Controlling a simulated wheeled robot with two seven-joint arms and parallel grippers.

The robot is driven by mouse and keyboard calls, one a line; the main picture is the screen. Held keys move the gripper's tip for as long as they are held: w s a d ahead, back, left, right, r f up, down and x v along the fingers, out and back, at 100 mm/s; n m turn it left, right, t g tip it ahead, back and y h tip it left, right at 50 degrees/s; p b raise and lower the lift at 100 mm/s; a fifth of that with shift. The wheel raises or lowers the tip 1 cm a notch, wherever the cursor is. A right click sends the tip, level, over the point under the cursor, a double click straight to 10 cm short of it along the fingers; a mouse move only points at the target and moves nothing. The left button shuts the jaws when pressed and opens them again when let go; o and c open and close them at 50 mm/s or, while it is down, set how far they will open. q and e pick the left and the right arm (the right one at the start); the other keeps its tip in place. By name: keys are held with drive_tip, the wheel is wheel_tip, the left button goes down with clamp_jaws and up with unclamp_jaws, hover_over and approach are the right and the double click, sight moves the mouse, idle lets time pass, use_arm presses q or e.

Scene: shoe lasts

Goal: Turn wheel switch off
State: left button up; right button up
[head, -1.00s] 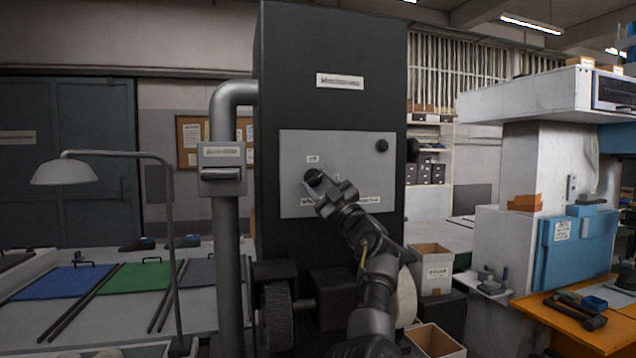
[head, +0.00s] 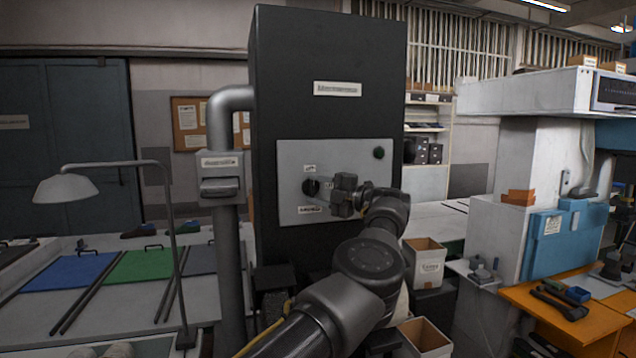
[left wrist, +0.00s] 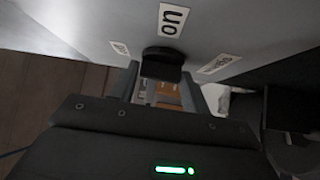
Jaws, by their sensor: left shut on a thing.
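The wheel switch (head: 311,187) is a dark round knob on the pale grey control panel (head: 360,158) of a tall black cabinet. My left gripper (head: 326,190) reaches it from the right side of the panel. In the left wrist view the dark knob (left wrist: 162,60) sits between the fingertips of my left gripper (left wrist: 163,78), which is shut on it. Two other labels are too small or slanted to read. The knob's exact pointing is hard to tell. My right gripper is not in view.
A grey pipe with a small box (head: 220,185) stands left of the cabinet. An open carton (head: 424,265) is at the lower right. A lamp (head: 66,189) and coloured mats lie left.

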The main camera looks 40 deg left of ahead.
use_arm(q)
drive_tip(key=shift+r+n+h+p, duration=0.15)
drive_tip(key=shift+n+h+p, duration=0.2)
drive_tip(key=shift+n+h, duration=0.05)
idle(0.4)
drive_tip(key=o, duration=0.9)
drive_tip(key=shift+a, duration=0.15)
